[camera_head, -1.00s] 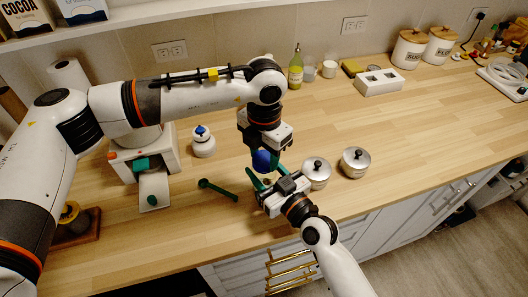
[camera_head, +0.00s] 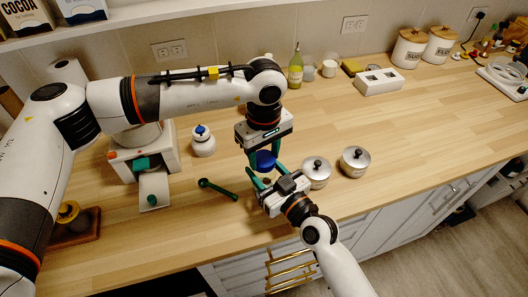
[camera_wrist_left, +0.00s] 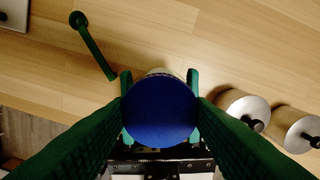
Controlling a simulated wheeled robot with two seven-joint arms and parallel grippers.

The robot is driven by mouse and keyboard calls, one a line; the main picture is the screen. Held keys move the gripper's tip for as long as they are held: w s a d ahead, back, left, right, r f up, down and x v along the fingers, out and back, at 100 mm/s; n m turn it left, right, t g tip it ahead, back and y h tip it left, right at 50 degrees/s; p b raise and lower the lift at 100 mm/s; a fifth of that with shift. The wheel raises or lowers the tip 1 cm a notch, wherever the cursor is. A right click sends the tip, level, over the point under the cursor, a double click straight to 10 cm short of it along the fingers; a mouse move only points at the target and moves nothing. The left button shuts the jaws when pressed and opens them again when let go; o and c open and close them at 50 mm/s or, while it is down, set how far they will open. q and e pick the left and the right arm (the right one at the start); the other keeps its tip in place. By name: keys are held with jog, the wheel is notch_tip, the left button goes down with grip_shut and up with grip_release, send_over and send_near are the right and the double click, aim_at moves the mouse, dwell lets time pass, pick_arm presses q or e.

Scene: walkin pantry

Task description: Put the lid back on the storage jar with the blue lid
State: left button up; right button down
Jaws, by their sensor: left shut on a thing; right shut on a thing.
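The round blue lid (camera_head: 264,159) is between the green fingers of my left gripper (camera_head: 264,167), which is shut on it. In the left wrist view the lid (camera_wrist_left: 160,112) fills the space between the fingers. The rim of the storage jar (camera_wrist_left: 158,73) shows just behind the lid; the lid hides most of the jar. My right gripper (camera_head: 266,180) is shut around the jar from the front, and its green fingertips show on either side of the jar in the wrist view. I cannot tell whether lid and jar touch.
Two metal-lidded pots (camera_head: 316,172) (camera_head: 355,161) stand close on the right. A green spoon-like tool (camera_head: 217,190) lies to the left. A white bottle with a blue top (camera_head: 202,141) stands behind it. The counter's middle right is clear.

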pick_arm(q)
jog(key=o, duration=1.1)
jog(key=shift+r, duration=0.1)
jog(key=shift+r, duration=2.2)
jog(key=shift+c, duration=0.5)
